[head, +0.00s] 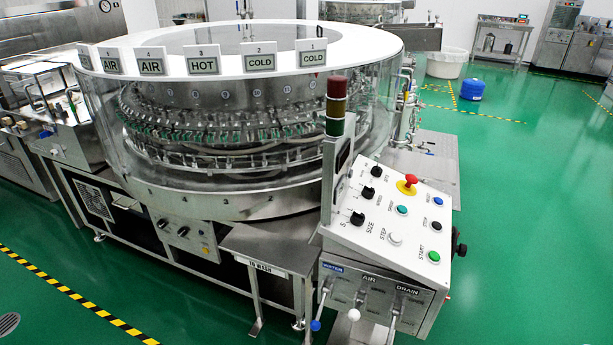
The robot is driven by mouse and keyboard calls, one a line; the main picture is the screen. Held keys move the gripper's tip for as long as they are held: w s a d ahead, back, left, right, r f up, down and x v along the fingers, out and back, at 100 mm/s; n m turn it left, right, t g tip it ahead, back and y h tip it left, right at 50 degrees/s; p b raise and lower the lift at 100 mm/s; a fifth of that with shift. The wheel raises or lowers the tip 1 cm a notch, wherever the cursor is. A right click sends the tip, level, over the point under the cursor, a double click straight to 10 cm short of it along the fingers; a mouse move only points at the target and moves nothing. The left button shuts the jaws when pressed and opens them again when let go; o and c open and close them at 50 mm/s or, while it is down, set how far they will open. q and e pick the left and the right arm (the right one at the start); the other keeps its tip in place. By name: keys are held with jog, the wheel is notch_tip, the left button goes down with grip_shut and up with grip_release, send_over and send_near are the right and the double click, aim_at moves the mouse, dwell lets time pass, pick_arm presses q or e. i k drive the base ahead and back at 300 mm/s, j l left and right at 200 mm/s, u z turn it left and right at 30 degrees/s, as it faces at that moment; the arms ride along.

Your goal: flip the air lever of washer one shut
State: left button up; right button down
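A round rotary washer (240,190) with clear walls and a white top ring stands at centre left. Its white control box (385,225) stands at front right. Under the box is a steel panel with labels WATER, AIR and DRAIN. The air lever (354,314) hangs below the AIR label and ends in a white knob. The water lever (316,325) to its left has a blue knob. The drain lever (395,312) is to its right. I cannot tell from this angle whether the air lever is open or shut. Neither of my grippers is in view.
A small steel side table (270,243) stands left of the control box. A red-and-green signal light (336,105) rises behind the box. A blue container (471,89) and a white tub (446,62) stand farther back. Green floor is free at right and front left.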

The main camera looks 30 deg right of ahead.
aim_at(354, 314)
jog(key=k+z, duration=0.15)
jog(key=z, duration=1)
